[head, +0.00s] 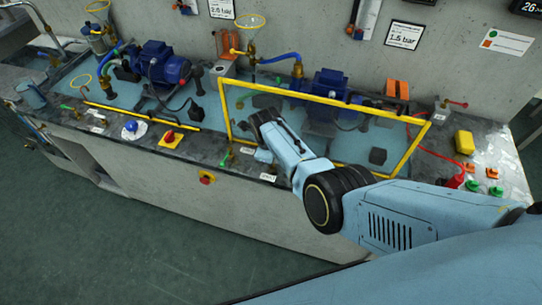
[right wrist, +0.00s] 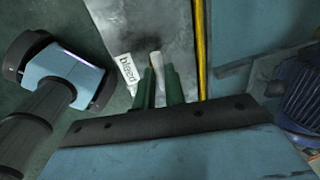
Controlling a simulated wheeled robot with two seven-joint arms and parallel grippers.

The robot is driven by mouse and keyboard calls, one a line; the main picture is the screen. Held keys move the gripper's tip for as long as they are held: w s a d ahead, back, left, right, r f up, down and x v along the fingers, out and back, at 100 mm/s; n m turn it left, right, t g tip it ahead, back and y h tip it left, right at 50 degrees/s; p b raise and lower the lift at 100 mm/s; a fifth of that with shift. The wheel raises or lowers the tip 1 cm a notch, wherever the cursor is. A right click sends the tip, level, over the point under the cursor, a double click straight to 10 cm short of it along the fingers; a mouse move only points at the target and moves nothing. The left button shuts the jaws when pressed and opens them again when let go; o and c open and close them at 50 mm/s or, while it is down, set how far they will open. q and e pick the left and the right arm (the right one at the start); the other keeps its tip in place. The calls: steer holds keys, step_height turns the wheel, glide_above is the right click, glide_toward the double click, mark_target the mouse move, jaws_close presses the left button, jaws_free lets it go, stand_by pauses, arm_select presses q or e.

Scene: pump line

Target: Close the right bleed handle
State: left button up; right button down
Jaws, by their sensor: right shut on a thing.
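In the right wrist view, the two green fingers of my right gripper (right wrist: 160,88) are shut on a pale handle (right wrist: 156,61), which I take for the right bleed handle. Only its end shows between them; its angle is hard to tell. A white label reading "bleed" (right wrist: 128,72) lies just left of the fingers on the grey bench edge. In the head view, my right arm reaches over the yellow frame to the front edge of the bench; its fingertips are hidden there. My left gripper is in neither view.
The yellow frame (head: 330,179) stands around the right pump (head: 325,95), and its bar runs close beside my right fingers. A red-and-yellow switch (head: 171,138) sits left on the bench. A red-and-yellow button (head: 206,178) is on the front face. The floor in front is clear.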

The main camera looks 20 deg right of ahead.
steer(key=c, duration=1.5)
jaws_free()
steer(key=shift+a+r+p, duration=0.1)
steer(key=shift+r+p, duration=0.25)
steer(key=shift+r, duration=0.25)
steer(key=shift+s+a+r+p, duration=0.2)
steer(key=shift+s+r+p, duration=0.25)
steer(key=shift+r, duration=1.55)
steer(key=shift+s+a+r+p, duration=0.3)
steer(key=shift+r+p, duration=0.2)
steer(key=shift+r, duration=1.45)
steer(key=shift+s+a+r+p, duration=0.15)
steer(key=shift+s+r+p, duration=0.3)
steer(key=shift+r, duration=1.55)
steer(key=shift+f, duration=0.1)
